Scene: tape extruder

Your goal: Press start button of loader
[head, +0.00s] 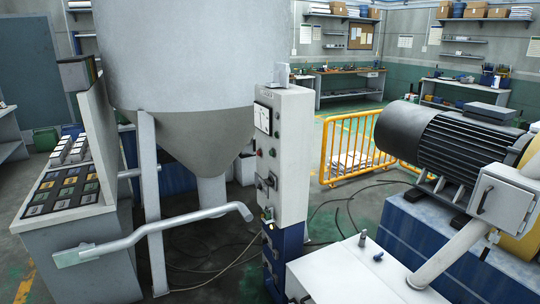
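The upright grey control box (294,150) stands in the middle of the view, in front of the large grey hopper (180,60). The buttons are small, and I cannot read any label that marks a start button. Neither of my grippers shows in this view.
A console (70,190) with rows of square buttons stands at left. A bent grey pipe (160,230) crosses in front of the hopper. A black motor (450,140) and a white housing (350,275) fill the right. Cables lie on the floor near a yellow barrier (328,150).

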